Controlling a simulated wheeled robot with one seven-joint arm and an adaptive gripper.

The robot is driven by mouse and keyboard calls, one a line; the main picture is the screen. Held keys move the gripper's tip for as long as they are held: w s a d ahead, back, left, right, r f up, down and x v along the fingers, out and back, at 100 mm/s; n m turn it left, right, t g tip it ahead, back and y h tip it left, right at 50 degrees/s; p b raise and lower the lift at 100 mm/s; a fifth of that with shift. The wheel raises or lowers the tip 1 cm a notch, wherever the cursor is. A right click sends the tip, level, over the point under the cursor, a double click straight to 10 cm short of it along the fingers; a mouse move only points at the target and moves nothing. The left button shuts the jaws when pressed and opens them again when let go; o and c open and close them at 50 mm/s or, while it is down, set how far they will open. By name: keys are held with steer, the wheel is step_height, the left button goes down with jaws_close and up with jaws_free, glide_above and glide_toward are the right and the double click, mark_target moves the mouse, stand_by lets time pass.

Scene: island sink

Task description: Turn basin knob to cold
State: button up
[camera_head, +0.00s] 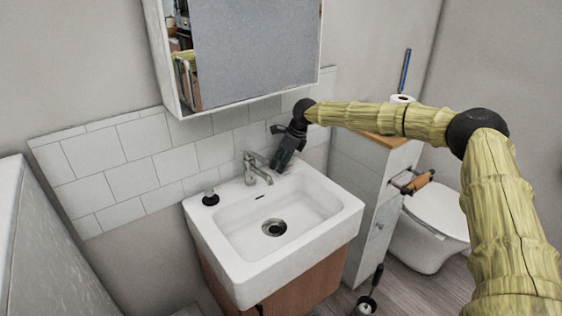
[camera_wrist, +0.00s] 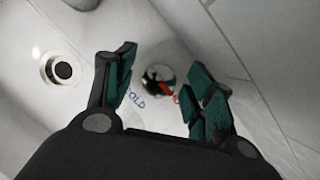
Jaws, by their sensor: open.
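The white basin (camera_head: 235,262) has a chrome faucet (camera_head: 254,168) at its back edge. My gripper (camera_head: 279,164) hangs pointing down just right of the faucet, above the basin's back ledge. In the wrist view my gripper (camera_wrist: 163,85) is open, with one finger on each side of a round chrome knob (camera_wrist: 155,73). The knob has a red mark on its lower right side, towards partly hidden red lettering. Blue letters reading "OLD" show below left of the knob, beside the left finger. I cannot tell whether the fingers touch the knob.
A mirror cabinet (camera_head: 245,45) hangs above. A narrow cabinet (camera_head: 362,195) and a toilet (camera_head: 430,225) are to the right. The bowl is empty, with a drain (camera_head: 273,228).

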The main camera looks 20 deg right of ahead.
steer(key=shift+d, duration=0.1)
steer(key=c, duration=1)
steer(key=shift+m, duration=0.4)
steer(key=m, duration=0.1)
steer(key=m+t+p, duration=0.1)
steer(key=shift+r+m+h, duration=0.2)
steer(key=shift+m+h, duration=0.1)
steer(key=shift+h, duration=0.1)
steer(key=m+h, duration=0.1)
steer(key=m, duration=0.1)
steer(key=m+h, duration=0.1)
steer(key=m, duration=0.2)
steer(key=shift+t, duration=0.4)
steer(key=m+h, duration=0.1)
steer(key=m, duration=0.1)
steer(key=m+h+b, duration=0.1)
steer(key=m, duration=0.2)
steer(key=shift+f, duration=0.15)
steer(key=m+h, duration=0.1)
steer(key=m, duration=0.3)
steer(key=shift+g+b, duration=0.3)
steer(key=shift+g, duration=0.1)
steer(key=shift+m+h, duration=0.3)
